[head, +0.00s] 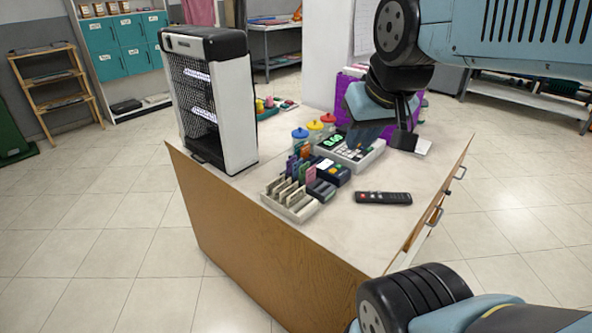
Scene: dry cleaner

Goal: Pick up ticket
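My gripper (400,130) reaches down from the upper right, low over the counter beside the calculator-like register. One dark fingertip shows clearly; the rest of the gripper is partly hidden by its own body, so I cannot tell how far apart the fingers are. A small white flat piece (423,147), possibly the ticket, shows just right of the dark fingertip. The fingertip covers part of it, and I cannot tell whether they touch. No writing on it is readable.
The counter (334,229) carries a register (350,154) with a green display, a black remote (383,198), a card rack (290,201), colour-lidded jars (314,129) and a tall black-and-white mesh-front unit (209,100). A purple basket (348,88) stands behind my gripper.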

